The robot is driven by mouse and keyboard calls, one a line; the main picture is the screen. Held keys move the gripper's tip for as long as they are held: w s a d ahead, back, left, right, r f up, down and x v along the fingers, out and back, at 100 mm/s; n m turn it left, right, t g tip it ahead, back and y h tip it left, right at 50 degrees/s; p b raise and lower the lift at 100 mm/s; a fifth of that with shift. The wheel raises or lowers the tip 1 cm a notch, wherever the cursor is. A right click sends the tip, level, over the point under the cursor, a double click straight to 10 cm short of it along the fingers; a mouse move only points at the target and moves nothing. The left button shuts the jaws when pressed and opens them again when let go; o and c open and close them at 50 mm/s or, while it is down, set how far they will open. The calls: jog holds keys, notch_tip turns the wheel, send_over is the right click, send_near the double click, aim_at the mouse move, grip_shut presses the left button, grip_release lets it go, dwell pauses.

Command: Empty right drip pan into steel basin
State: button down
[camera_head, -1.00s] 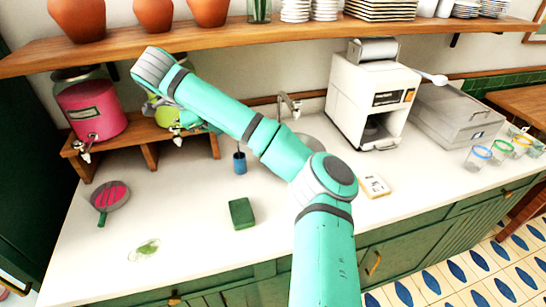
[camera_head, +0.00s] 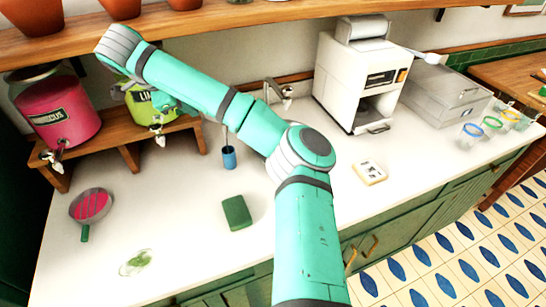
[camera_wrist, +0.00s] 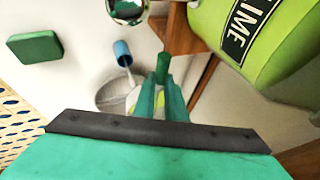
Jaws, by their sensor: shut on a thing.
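My gripper (camera_wrist: 160,88) is shut on a green handle (camera_wrist: 163,66) in the wrist view. This looks like the handle of the right drip pan; the fingers hide most of whatever joins it. Beyond the fingers is a round grey rim (camera_wrist: 104,97), probably the steel basin, with a yellow-green patch inside. I cannot tell whether that patch lies in the basin or in the held pan. The other drip pan (camera_head: 90,207), with pink liquid, lies at the left.
The lime dispenser (camera_wrist: 240,40) is close to my gripper, on a wooden stand (camera_head: 130,150) beside the hibiscus dispenser (camera_head: 60,112). A white machine (camera_head: 345,85) stands right.

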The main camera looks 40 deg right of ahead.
jog(key=s+d+t+y+p, duration=0.1)
jog(key=s+d+r+m+t+y, duration=0.1)
jog(key=s+d+y, duration=0.1)
jog(key=shift+s+d+p, duration=0.2)
jog(key=shift+d+p, duration=0.1)
jog(key=shift+p, duration=0.05)
jog(key=shift+s+d+t+y+p, duration=0.45)
jog(key=shift+s+d+p, duration=0.3)
jog(key=shift+p, duration=0.4)
jog(key=shift+s+d+f+m+t+y+p, duration=0.2)
jog(key=shift+s+d+p, duration=0.1)
jog(key=shift+d, duration=0.15)
jog(key=shift+s+d+f+m+t+y+p, duration=0.1)
jog(key=shift+s+d+f+t+p, duration=0.1)
jog(key=shift+s+d, duration=0.15)
jog(key=shift+s+d+f+t+p, duration=0.25)
jog(key=shift+f+p, duration=0.05)
jog(key=shift+s+d+f+m+t+y+p, duration=0.6)
jog(key=shift+s+d+f+t+y+p, duration=0.45)
jog(key=shift+s+d+f, duration=1.8)
jog(key=s+d+m+t+y, duration=0.2)
jog(key=s+d+t+y, duration=0.1)
jog(key=s+d+t, duration=0.2)
jog(key=shift+d+y, duration=0.15)
jog(key=shift+y, duration=0.15)
